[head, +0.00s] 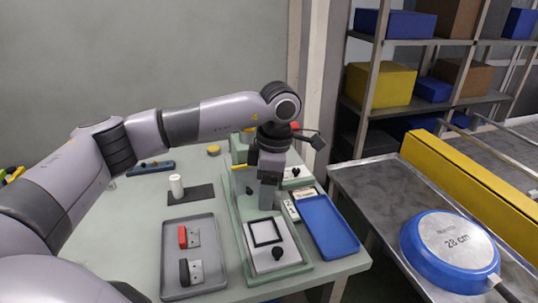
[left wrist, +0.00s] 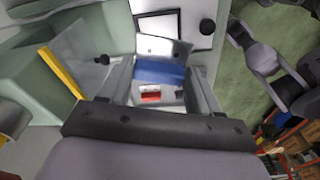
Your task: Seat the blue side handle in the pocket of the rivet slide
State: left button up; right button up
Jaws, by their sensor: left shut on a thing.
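My left gripper (head: 268,204) points down over the rivet slide (head: 242,253), a pale green fixture. In the left wrist view, its jaws are shut on the blue side handle (left wrist: 160,72), whose metal plate with two holes faces the slide. The handle is hidden behind the gripper in the head view. The pocket is a black square frame (head: 266,232) on the slide's white plate, in front of the gripper, with a black knob (head: 277,253) beside it. The frame also shows in the left wrist view (left wrist: 158,14). The handle appears outside the frame; its height is unclear.
A grey tray (head: 190,284) left of the slide holds a red handle (head: 182,236) and a black handle (head: 184,272). A blue tray (head: 328,225) lies to the right. A white cylinder (head: 176,186) stands on a dark mat. A blue pan (head: 449,250) rests on the conveyor.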

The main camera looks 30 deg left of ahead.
pick_arm(q)
jog(key=f+n, duration=0.1)
jog(key=a+f+n, duration=0.1)
jog(key=f+n, duration=0.1)
jog(key=shift+s+f+g, duration=0.2)
jog(key=shift+g, duration=0.2)
jog(key=b, duration=0.3)
send_over(260, 233)
jog(key=shift+n, duration=0.3)
jog(key=shift+w+d+f, duration=0.1)
jog(key=shift+w+f, duration=0.05)
jog(key=shift+f, duration=1.15)
jog(key=shift+w+d+f, duration=0.1)
jog(key=shift+f, duration=1.15)
jog(key=shift+f+b, duration=0.65)
jog(key=shift+f, duration=0.3)
jog(key=o, duration=1.2)
jog(key=shift+o, duration=0.2)
jog(key=shift+w+d+r+b, duration=0.1)
jog(key=shift+w+d+r, duration=0.05)
jog(key=shift+r, duration=1.05)
jog(key=shift+w+d+r+b, duration=0.1)
jog(key=shift+w+r, duration=0.05)
jog(key=shift+r, duration=1)
jog(key=shift+w+d+r+b, duration=0.1)
jog(key=shift+w+d+r, duration=0.05)
jog(key=shift+r, duration=1.05)
